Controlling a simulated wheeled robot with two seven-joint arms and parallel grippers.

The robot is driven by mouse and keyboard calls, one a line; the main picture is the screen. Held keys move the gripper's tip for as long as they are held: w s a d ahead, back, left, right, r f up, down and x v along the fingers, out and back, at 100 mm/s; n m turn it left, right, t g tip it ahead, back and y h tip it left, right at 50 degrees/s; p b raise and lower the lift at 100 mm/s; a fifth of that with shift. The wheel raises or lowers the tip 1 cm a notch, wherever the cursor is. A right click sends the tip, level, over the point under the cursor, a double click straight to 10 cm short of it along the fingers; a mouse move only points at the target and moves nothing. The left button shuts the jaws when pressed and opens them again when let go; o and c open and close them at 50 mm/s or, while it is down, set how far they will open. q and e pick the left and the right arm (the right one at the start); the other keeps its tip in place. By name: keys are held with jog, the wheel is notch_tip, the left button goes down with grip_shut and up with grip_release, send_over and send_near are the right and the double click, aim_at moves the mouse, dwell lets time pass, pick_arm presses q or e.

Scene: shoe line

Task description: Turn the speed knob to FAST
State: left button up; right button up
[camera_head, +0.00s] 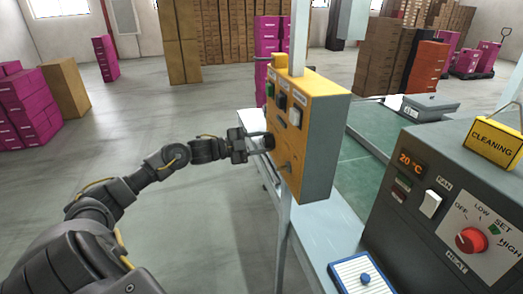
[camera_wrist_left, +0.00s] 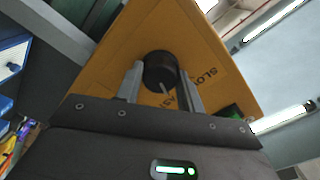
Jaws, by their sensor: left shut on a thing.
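The black round speed knob (camera_wrist_left: 160,68) is on the orange face of a control box (camera_head: 312,158), which also fills the left wrist view (camera_wrist_left: 115,50). My left gripper (camera_head: 266,142) reaches it from the left in the head view. In the left wrist view its two fingers (camera_wrist_left: 160,88) are closed on either side of the knob. A pale line on the knob points toward the partly hidden letters "AS" (camera_wrist_left: 170,102). The letters "SLO" show to the right of the knob. My right gripper is in neither view.
The box sits on a grey post (camera_head: 283,240). A green conveyor (camera_head: 375,150) and a dark heater unit (camera_head: 450,210) with a red knob stand to the right.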

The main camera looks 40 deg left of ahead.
pick_arm(q)
jog(key=shift+f+m+b, duration=0.15)
jog(key=shift+m+b, duration=0.4)
jog(key=shift+m, duration=0.35)
jog(key=shift+m+b, duration=0.4)
jog(key=shift+b, duration=0.15)
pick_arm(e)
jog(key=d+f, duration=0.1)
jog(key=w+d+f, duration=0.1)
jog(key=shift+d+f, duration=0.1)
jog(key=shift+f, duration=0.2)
pick_arm(q)
jog(key=shift+r, duration=0.2)
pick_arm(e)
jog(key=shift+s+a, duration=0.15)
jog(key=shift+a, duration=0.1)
pick_arm(q)
jog(key=o, duration=1)
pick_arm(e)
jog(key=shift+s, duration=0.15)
pick_arm(q)
jog(key=shift+f, duration=0.1)
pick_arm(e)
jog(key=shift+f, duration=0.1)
